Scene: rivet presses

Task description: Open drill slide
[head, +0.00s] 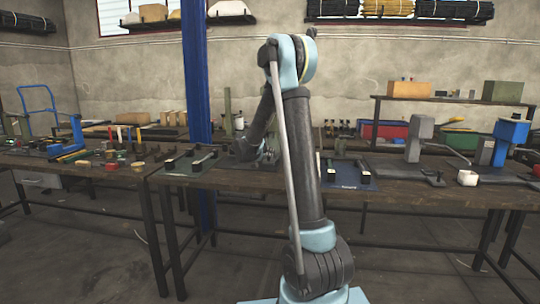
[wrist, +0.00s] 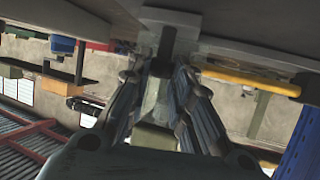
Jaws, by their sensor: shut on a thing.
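In the wrist view my gripper (wrist: 157,72) has its two dark fingers on either side of a narrow grey-green part (wrist: 154,100), and is shut on it. I take this part to be the drill slide, but I cannot tell for sure. A dark upright piece (wrist: 168,42) and a pale block stand just beyond the fingertips, close to them. In the head view my arm reaches down to the middle workbench, and my gripper is mostly hidden behind my arm beside a greenish machine part (head: 272,146). How far the slide stands open cannot be seen.
The workbench (head: 420,192) holds a blue mat (head: 348,184), a grey press (head: 420,130) and a blue-headed press (head: 511,132). A blue column (head: 196,70) rises left of my arm. A yellow bar (wrist: 245,80) lies close to the right finger in the wrist view.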

